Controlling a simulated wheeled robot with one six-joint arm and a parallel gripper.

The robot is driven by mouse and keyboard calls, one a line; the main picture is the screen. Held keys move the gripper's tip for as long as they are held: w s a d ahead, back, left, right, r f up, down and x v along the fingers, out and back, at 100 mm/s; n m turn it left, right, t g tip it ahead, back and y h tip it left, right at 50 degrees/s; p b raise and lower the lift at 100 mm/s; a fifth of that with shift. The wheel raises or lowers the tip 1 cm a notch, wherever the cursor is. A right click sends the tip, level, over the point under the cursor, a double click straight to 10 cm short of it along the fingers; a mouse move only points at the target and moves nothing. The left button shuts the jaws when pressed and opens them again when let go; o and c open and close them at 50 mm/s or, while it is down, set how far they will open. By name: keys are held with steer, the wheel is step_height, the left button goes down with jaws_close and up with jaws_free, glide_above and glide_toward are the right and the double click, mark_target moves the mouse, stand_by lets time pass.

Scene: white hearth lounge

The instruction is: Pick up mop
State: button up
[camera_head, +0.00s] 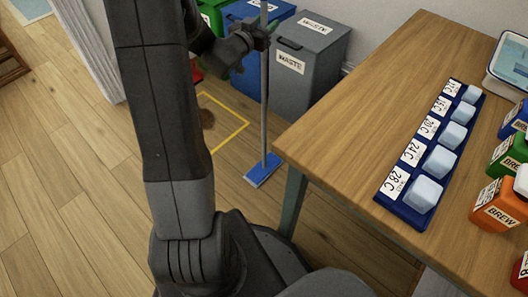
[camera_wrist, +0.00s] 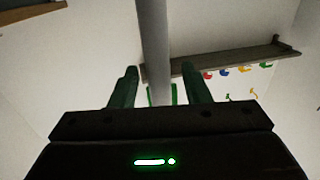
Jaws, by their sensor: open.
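The mop (camera_head: 264,120) stands upright in the head view, with a thin grey pole and a flat blue head (camera_head: 263,170) on the wooden floor beside the table. My gripper (camera_head: 258,37) is at the upper part of the pole. In the wrist view the grey pole (camera_wrist: 153,45) runs between the two green-dark fingers of my gripper (camera_wrist: 158,85), with a gap showing on each side. The fingers are open around the pole. The top of the pole is out of the head view.
A wooden table (camera_head: 330,130) stands close to the right of the mop, carrying a blue tray (camera_head: 384,197) of pale cubes and several coloured BREW containers (camera_head: 497,204). Grey (camera_head: 309,60) and blue waste bins stand behind. A yellow floor outline (camera_head: 232,135) lies left. A wall shelf (camera_wrist: 230,55) shows in the wrist view.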

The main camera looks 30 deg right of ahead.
jaws_close()
steer(key=shift+r, duration=0.1)
